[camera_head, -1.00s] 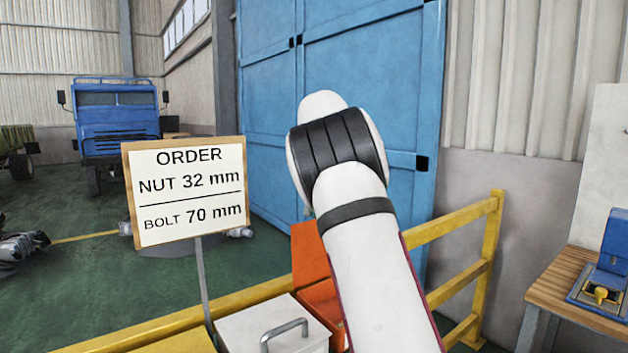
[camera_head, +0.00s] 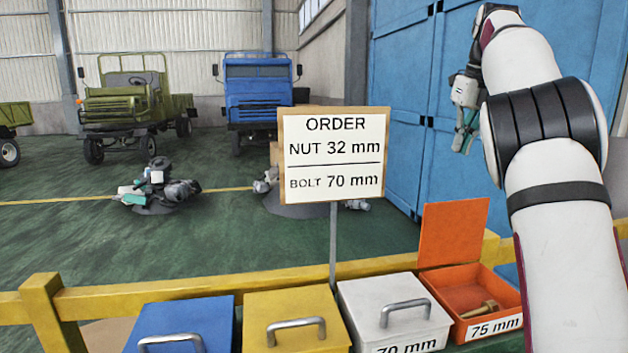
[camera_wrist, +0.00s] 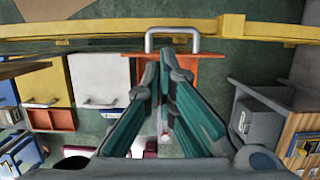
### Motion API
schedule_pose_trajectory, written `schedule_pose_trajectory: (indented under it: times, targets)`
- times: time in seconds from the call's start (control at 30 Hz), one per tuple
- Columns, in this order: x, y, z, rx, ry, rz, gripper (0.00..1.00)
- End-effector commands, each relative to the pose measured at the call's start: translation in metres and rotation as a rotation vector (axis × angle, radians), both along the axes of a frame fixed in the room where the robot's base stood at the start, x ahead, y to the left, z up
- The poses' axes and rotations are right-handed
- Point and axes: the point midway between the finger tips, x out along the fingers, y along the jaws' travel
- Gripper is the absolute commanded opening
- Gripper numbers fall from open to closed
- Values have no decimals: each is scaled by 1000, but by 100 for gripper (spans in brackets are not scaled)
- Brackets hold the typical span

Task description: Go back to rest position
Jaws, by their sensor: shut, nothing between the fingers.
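My gripper (camera_head: 463,142) hangs at the upper right of the head view, in front of the blue door, with its teal fingers pointing down. It is shut and empty. In the wrist view my gripper (camera_wrist: 163,68) shows its teal fingers converging at the tips, with nothing held. My white arm with black joint bands fills the right of the head view. The gripper is clear of the boxes in the head view.
A row holds a blue box (camera_head: 185,322), a yellow box (camera_head: 300,308), a white box (camera_head: 375,298) and an open orange box (camera_head: 462,276) with a bolt (camera_head: 482,309) inside. An order sign (camera_head: 333,155) stands behind them. A yellow rail (camera_head: 150,287) runs along the row.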

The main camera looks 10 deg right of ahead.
Motion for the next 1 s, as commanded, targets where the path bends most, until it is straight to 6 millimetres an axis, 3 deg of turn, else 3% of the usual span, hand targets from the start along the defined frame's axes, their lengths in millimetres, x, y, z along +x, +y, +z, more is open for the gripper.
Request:
schedule_pose_trajectory:
  times: [0.17, 0.5, 0.77, 1.0]
  targets:
    - [-16, 8, 12, -14, -28, 124, 0]
    - [-78, 54, 24, -122, -109, 665, 0]
    - [-134, 104, 11, -257, -155, 1132, 0]
    - [-192, 155, -19, -416, -175, 1593, 0]
